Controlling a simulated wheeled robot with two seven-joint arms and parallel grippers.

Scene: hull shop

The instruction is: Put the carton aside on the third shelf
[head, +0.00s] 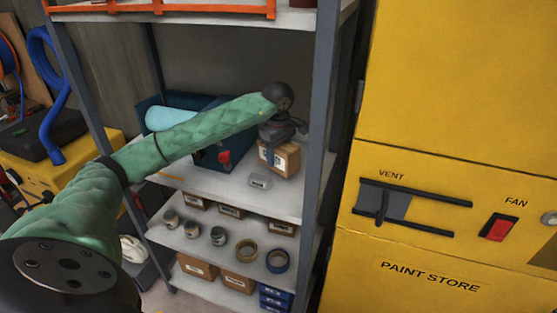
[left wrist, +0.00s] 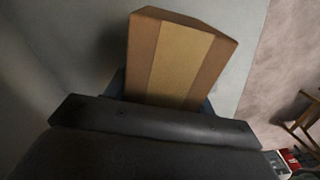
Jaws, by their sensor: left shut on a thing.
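The brown carton (head: 286,160) is at the right end of the shelf board (head: 225,188) that also bears the teal toolbox, third from the bottom among those I see. My left gripper (head: 274,146) is shut on the carton from above. Whether the carton touches the board or hangs just over it, I cannot tell. In the left wrist view the carton (left wrist: 175,58) shows a paler tape band, and the gripper body hides its near end. My right gripper is in neither view.
A teal toolbox (head: 207,158) and blue roll (head: 170,118) lie left of the carton. A grey upright (head: 320,110) stands close right, beside the yellow paint store (head: 450,120). Cans, tape rolls and boxes fill lower shelves.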

